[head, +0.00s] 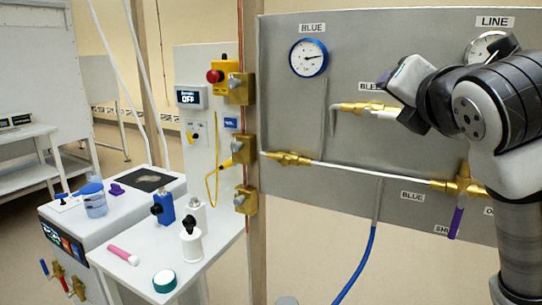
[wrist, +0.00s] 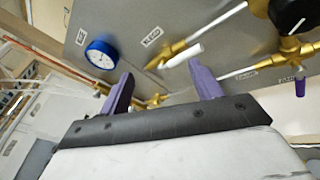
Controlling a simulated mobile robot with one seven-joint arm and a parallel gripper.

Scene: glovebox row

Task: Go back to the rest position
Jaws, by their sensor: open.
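My gripper shows in the wrist view (wrist: 162,84) with its two purple fingers spread apart and nothing between them. In the head view my arm comes in from the right, and the white and black hand end (head: 410,78) is in front of the grey panel (head: 290,110), near the partly covered label above the brass bleed valve (head: 360,107). The fingers are hard to make out there. In the wrist view the bleed valve (wrist: 172,52) with its white handle is beyond the fingers and looks apart from them.
A blue-rimmed gauge (head: 310,58) and a partly hidden line gauge (head: 486,45) are on the panel. A purple-handled valve (head: 456,220) is low right. A blue hose (head: 358,262) hangs below. A white table (head: 140,278) with bottles stands left. Open floor lies beneath the panel.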

